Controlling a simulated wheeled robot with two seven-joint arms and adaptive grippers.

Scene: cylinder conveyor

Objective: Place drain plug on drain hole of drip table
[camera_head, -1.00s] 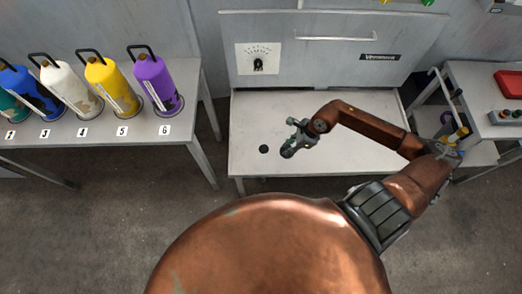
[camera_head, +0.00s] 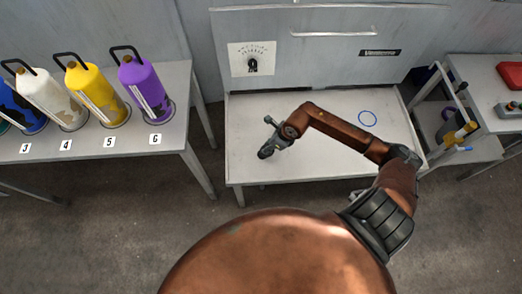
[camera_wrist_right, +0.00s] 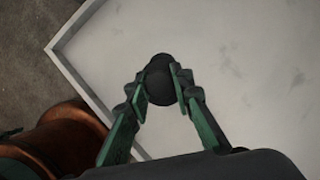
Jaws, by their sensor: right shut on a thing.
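The drip table (camera_head: 330,155) is a pale, rimmed metal top in the head view, and its corner (camera_wrist_right: 72,45) shows in the right wrist view. My right gripper (camera_head: 268,143) is low over the table's left part. In the wrist view my right gripper (camera_wrist_right: 160,80) is shut on a dark, rounded drain plug (camera_wrist_right: 160,88). A dark round edge, seemingly the drain hole (camera_wrist_right: 162,58), shows just beyond the plug and is partly covered by it. I cannot tell whether the plug touches the table. My left gripper is not in view.
A panel with a dial (camera_head: 252,65) stands behind. A side table on the left holds several coloured cylinders, the purple one (camera_head: 144,85) nearest. A cart (camera_head: 440,130) stands at the right. The table's middle is clear.

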